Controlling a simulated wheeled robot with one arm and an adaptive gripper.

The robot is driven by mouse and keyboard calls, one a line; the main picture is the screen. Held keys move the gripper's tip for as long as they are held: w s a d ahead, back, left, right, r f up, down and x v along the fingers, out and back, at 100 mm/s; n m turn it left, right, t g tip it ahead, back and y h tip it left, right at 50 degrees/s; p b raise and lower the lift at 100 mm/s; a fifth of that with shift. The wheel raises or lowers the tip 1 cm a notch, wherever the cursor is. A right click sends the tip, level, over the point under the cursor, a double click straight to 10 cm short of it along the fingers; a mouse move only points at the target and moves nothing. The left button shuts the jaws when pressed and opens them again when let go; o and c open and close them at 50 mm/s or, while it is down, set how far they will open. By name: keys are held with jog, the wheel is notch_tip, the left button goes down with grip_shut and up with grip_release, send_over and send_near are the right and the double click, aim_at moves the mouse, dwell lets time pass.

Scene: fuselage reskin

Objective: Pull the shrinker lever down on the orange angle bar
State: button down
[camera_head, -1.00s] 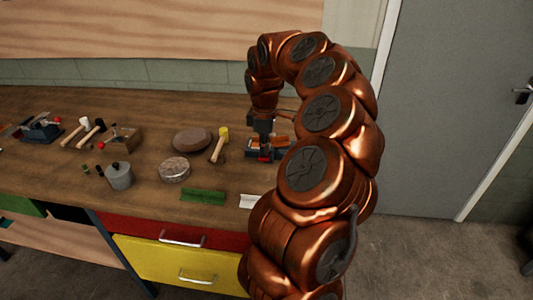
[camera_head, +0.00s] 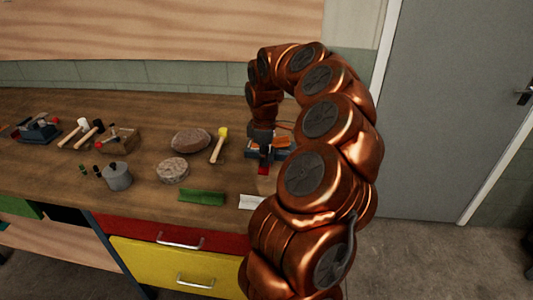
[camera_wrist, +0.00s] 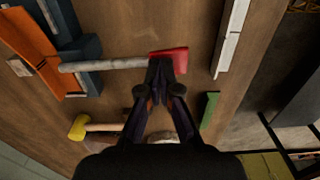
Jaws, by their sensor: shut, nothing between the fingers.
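The shrinker is a blue-grey tool (camera_wrist: 91,52) at the left of the wrist view; its body also shows in the head view (camera_head: 252,154), partly behind my arm. The orange angle bar (camera_wrist: 35,48) lies at the tool's far left side, and a bit of it shows in the head view (camera_head: 281,142). The lever (camera_wrist: 105,64) is a grey rod ending in a red grip (camera_wrist: 178,59). My gripper (camera_wrist: 160,66) is shut, with its fingertips over the rod where the red grip begins. Nothing is between the fingers. I cannot tell whether they touch the lever.
A yellow-headed mallet (camera_head: 219,146), a brown round pad (camera_head: 190,140), a grey round block (camera_head: 173,170), a pot (camera_head: 117,176) and a green angle piece (camera_head: 202,197) lie left of my arm. A white angle piece (camera_wrist: 231,38) lies near the bench's front edge.

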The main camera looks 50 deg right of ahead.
jog(key=shift+f+b, duration=0.35)
jog(key=shift+f, duration=0.35)
jog(key=shift+d, duration=0.1)
jog(key=shift+r, duration=0.2)
notch_tip(320, 180, up, 11)
jog(key=p, duration=0.5)
jog(key=shift+f, duration=0.15)
dwell(0.4)
dwell(0.6)
notch_tip(320, 180, up, 3)
jog(key=n+y+p, duration=0.1)
jog(key=n+p, duration=0.1)
jog(key=n, duration=0.4)
jog(key=n+y+p, duration=0.1)
jog(key=n+p, duration=0.1)
jog(key=n, duration=0.4)
jog(key=shift+d+f, duration=0.1)
jog(key=shift+f, duration=0.05)
